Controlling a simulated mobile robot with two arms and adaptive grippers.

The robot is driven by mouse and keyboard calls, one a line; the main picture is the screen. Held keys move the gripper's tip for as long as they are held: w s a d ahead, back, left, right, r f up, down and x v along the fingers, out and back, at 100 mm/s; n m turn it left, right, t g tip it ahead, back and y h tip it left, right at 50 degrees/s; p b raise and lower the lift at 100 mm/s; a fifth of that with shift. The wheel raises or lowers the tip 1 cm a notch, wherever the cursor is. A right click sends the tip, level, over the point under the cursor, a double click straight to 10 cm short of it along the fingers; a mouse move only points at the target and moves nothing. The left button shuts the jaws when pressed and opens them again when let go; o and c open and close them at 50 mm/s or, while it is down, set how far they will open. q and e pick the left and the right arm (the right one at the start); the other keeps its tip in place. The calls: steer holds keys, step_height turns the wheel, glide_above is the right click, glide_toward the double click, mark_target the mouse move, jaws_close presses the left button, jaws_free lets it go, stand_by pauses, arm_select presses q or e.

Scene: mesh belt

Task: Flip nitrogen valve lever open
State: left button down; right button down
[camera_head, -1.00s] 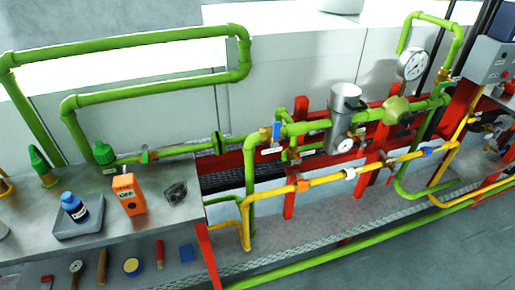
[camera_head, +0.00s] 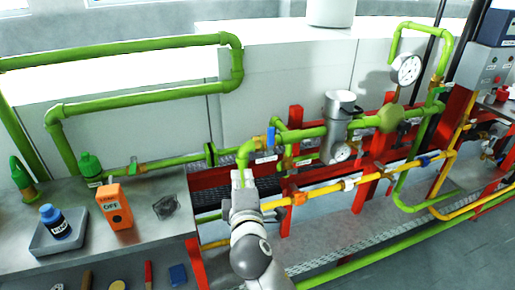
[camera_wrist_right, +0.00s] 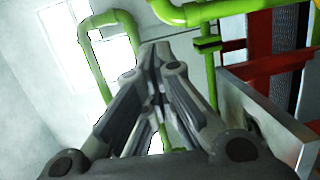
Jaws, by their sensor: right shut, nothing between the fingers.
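A blue lever (camera_head: 271,138) stands upright on the green pipe in the middle of the head view, beside a small white label. Other valve handles show too: an orange one (camera_head: 299,198) and a blue one (camera_head: 424,162) on the yellow pipe. No label is readable, so I cannot tell which is the nitrogen valve. My right gripper (camera_head: 242,178) is shut and empty, just below the green pipe elbow, left of and lower than the upright blue lever. In the right wrist view its closed fingers (camera_wrist_right: 155,65) point toward the green pipes. My left gripper is not in view.
A grey bench (camera_head: 150,216) at left holds an orange box marked OFF (camera_head: 115,207) and a blue bottle (camera_head: 55,221) on a tray. Red posts (camera_head: 297,119), a silver canister (camera_head: 337,128) and a gauge (camera_head: 405,70) crowd the pipes right of my gripper.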

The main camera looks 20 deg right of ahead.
mark_target(271, 142)
steer(key=r, duration=0.2)
steer(key=s+r, duration=0.1)
steer(key=shift+d+r+t+h, duration=0.25)
steer(key=shift+d+t+h, duration=0.05)
steer(key=shift+d+h, duration=0.1)
steer(key=shift+w, duration=0.1)
steer(key=w+d+p, duration=0.1)
steer(key=w+d, duration=0.1)
steer(key=w, duration=0.1)
steer(key=w+d+p, duration=0.1)
steer(key=w+d, duration=0.1)
steer(key=w, duration=0.1)
steer(key=w+d, duration=0.2)
steer(key=w, duration=0.1)
steer(key=shift+w+p, duration=0.4)
steer(key=shift+d+r+m+p, duration=0.15)
steer(key=shift+m+p, duration=0.25)
